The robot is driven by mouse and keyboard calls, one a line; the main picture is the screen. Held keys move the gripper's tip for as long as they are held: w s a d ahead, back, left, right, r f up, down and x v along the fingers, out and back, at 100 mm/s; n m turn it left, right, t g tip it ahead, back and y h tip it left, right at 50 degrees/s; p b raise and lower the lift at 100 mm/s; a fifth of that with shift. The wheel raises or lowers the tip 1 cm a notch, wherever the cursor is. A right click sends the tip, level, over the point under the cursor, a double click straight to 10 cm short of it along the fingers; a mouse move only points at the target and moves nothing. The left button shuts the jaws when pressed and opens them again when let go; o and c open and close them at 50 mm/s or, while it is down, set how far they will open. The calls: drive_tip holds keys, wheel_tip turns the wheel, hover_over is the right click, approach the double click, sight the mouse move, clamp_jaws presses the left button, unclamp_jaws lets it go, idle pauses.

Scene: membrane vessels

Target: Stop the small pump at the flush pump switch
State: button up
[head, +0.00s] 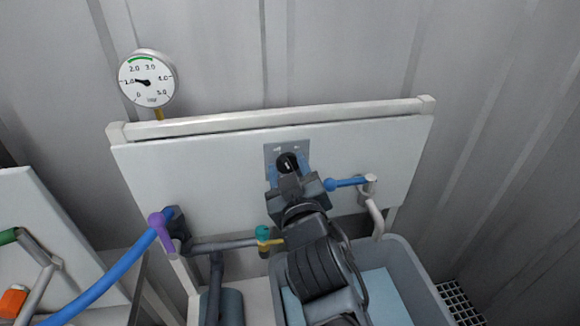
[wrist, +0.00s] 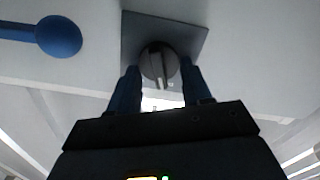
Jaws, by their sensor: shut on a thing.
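The flush pump switch is a black rotary knob (head: 287,163) on a grey plate (head: 272,150) fixed to the white panel. In the wrist view the knob (wrist: 159,63) shows a pale pointer line, which points toward the lower edge of the picture. My gripper (wrist: 158,78) has its two blue fingers on either side of the knob and is shut on it. In the head view my gripper (head: 287,176) reaches up to the plate from below and covers its lower part. The small pump cannot be made out for certain.
A round gauge (head: 147,79) stands at the upper left, its needle near 1.0. A blue-handled valve (head: 347,183) is close to the right of my gripper. A teal-topped valve (head: 263,236) and a purple fitting (head: 157,222) are lower left. A grey tub (head: 412,268) stands below.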

drive_tip(key=shift+n, duration=0.7)
drive_tip(key=shift+a, duration=0.1)
drive_tip(key=o, duration=1)
drive_tip(key=shift+b+v, duration=0.5)
drive_tip(key=shift+v, duration=3.45)
